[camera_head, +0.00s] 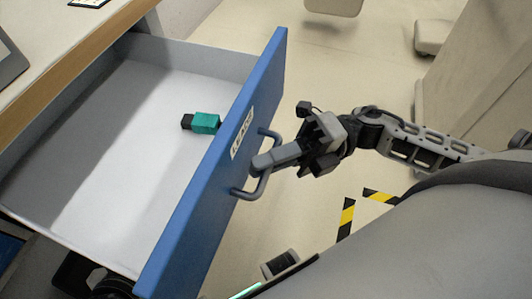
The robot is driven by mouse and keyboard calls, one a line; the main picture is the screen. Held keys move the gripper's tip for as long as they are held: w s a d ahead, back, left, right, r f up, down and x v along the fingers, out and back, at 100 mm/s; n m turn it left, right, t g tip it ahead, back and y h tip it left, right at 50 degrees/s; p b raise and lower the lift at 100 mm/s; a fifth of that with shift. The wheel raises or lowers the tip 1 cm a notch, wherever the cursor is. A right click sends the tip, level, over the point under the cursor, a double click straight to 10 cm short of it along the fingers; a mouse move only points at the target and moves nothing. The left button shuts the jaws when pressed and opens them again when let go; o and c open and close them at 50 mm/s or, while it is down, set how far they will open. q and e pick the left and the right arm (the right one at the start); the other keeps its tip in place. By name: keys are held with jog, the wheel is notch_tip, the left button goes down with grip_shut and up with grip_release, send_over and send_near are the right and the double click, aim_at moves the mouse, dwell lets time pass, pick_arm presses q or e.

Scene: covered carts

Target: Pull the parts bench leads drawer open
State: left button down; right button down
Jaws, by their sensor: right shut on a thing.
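The leads drawer (215,185) has a blue front with a white label reading LEADS. It stands pulled well out from the parts bench (75,72), and its pale inside shows. A grey bar handle (262,186) sits on the front. My right gripper (268,162) comes in from the right and is shut on the handle near its middle. A teal and black item (205,122) lies in the drawer near the front.
The bench top at upper left bears a dark-edged device (10,62) and a small card. Pale floor lies beyond the drawer, with black and yellow tape (346,218). A grey cabinet-like block (478,80) stands at upper right.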

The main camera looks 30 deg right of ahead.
jog(key=c, duration=1.5)
grip_release()
jog(key=shift+d, duration=0.1)
jog(key=d, duration=0.5)
jog(key=d+f, duration=0.1)
jog(key=d, duration=0.4)
jog(key=d+f, duration=0.1)
jog(key=d, duration=0.4)
jog(key=shift+s+d, duration=0.2)
jog(key=shift+d, duration=0.15)
